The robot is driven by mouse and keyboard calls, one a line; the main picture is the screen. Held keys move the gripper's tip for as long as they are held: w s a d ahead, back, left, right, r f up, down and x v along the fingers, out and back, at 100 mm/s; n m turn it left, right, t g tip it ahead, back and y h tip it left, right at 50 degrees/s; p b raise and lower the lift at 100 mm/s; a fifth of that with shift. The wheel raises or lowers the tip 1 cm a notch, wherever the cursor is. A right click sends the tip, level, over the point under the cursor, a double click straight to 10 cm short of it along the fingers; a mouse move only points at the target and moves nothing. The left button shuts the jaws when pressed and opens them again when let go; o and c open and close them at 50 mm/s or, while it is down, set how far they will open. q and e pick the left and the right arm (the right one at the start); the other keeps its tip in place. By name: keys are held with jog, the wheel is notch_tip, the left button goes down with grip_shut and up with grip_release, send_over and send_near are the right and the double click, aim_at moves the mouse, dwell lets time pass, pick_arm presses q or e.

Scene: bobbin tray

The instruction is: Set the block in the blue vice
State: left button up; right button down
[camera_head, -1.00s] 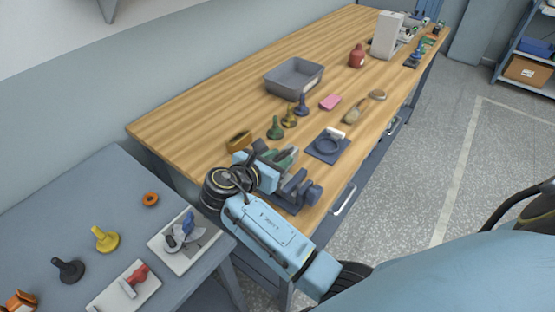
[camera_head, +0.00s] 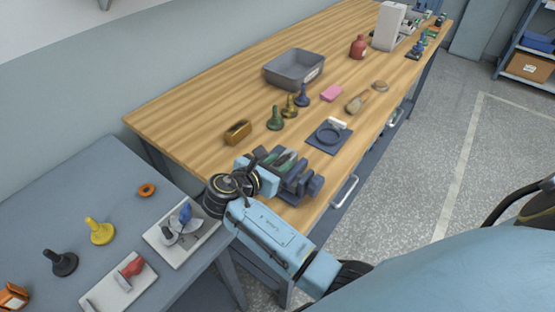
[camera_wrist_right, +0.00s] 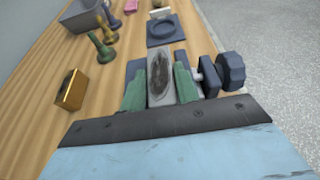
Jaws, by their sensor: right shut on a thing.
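My right gripper (camera_head: 277,172) reaches over the near edge of the wooden bench at the blue vice (camera_head: 310,187). In the right wrist view its two green fingers (camera_wrist_right: 160,88) are shut on a grey block (camera_wrist_right: 160,76) with a dark oval on its face. The block is upright between the fingers, at the vice's jaws. The vice's screw and dark blue knob (camera_wrist_right: 231,70) show to the right of the fingers. The fingers hide the block's lower part, so I cannot tell whether it rests on the vice. My left gripper is out of view.
A brass-coloured block (camera_head: 238,132) lies left of the vice. Green, gold and blue knobbed pieces (camera_head: 289,108) stand behind it, near a grey tray (camera_head: 295,68). A dark plate with a ring (camera_head: 329,137) lies beyond the vice. A grey side table (camera_head: 100,185) holds several small pieces.

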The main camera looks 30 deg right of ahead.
jog(key=c, duration=1)
grip_release()
jog(key=shift+o, duration=0.2)
jog(key=v, duration=1.3)
jog(key=shift+s, duration=0.2)
